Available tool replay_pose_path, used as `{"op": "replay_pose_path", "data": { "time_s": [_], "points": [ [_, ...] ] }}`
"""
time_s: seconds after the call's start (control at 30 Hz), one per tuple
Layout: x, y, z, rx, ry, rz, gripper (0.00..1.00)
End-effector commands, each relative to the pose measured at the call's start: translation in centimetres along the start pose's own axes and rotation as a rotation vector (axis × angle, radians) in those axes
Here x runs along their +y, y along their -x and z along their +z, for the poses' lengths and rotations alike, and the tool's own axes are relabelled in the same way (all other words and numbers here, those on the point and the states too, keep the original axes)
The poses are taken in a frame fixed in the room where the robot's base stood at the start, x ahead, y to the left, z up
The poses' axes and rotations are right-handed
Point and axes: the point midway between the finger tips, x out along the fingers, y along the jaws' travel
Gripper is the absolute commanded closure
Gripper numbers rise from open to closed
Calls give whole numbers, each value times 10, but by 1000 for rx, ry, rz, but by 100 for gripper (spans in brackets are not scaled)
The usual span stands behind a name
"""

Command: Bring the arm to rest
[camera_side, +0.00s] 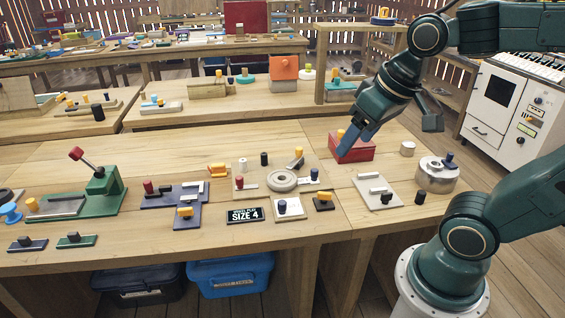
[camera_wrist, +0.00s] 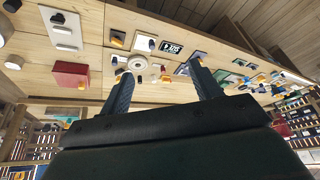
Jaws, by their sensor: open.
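My gripper (camera_side: 352,139) is open, pointing down and left over the right part of the workbench. In the side view its fingers overlap a red box (camera_side: 362,156) with a yellow knob (camera_side: 340,133); whether they touch it I cannot tell. In the wrist view my gripper (camera_wrist: 160,72) has its two fingers wide apart with nothing held between them. The red box (camera_wrist: 70,74) shows there to the left of the fingers, apart from them in the picture.
The workbench (camera_side: 130,246) carries a grey plate with a handle (camera_side: 376,192), a round metal pot (camera_side: 437,178), a white cylinder (camera_side: 407,148), a sign (camera_side: 245,215) and a green lever fixture (camera_side: 105,185). A white machine (camera_side: 500,110) stands right.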

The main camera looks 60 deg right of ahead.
Motion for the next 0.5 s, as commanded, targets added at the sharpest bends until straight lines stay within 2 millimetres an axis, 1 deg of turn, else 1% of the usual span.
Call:
{"op": "replay_pose_path", "data": {
  "time_s": [0.03, 0.1, 0.2, 0.33, 0.5],
  "points": [
    [-3, 5, 8, 19, 35, -9, 36],
    [-6, 9, 17, 34, 75, -19, 36],
    [-9, 13, 28, 53, 121, -29, 36],
    [-11, 16, 35, 69, 157, -37, 36],
    [-11, 17, 38, 73, 170, -40, 36]
  ]
}}
